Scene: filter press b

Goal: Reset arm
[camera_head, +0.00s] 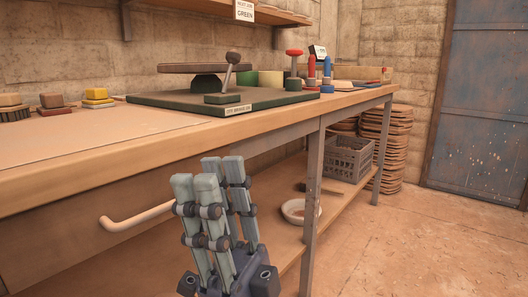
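My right gripper (213,175) is in the lower middle of the head view, in front of the workbench (110,160) and below its top. Its jointed grey fingers point up, straight and spread apart, with nothing between them. They appear clear of the bench and its drawer handle (138,217). A dark green press board (180,102) lies on the bench, with a brown bar and a round-knobbed lever (230,70) tilted above it. My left gripper is not in view.
Yellow and brown blocks (97,96) sit at the bench's left. Red and blue tools (312,72) stand farther back. Below, a lower shelf holds a white bowl (300,211) and a grey crate (348,158). Stacked sacks (393,150) stand beyond. Floor at right is clear.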

